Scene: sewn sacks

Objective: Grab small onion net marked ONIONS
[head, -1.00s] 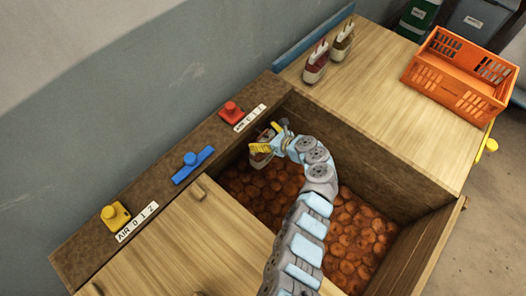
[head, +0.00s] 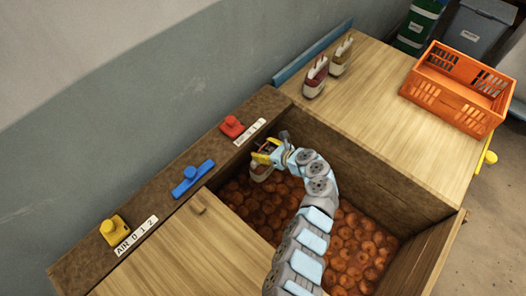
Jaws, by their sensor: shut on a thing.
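My gripper (head: 265,158), with yellow fingers, is inside the brown-walled bin near its back left corner. It is shut on a small pale-and-brown sack (head: 262,174), which is mostly hidden by the fingers. No ONIONS marking can be read on it. The sack is at or just above the round orange-brown items (head: 345,240) filling the bin.
An orange crate (head: 455,108) sits at the right of the wooden top (head: 385,90). Red (head: 232,127), blue (head: 192,178) and yellow (head: 114,229) knobs line the left ledge. The bin's walls (head: 370,165) rise around my arm. A wooden lid (head: 190,255) covers the front left.

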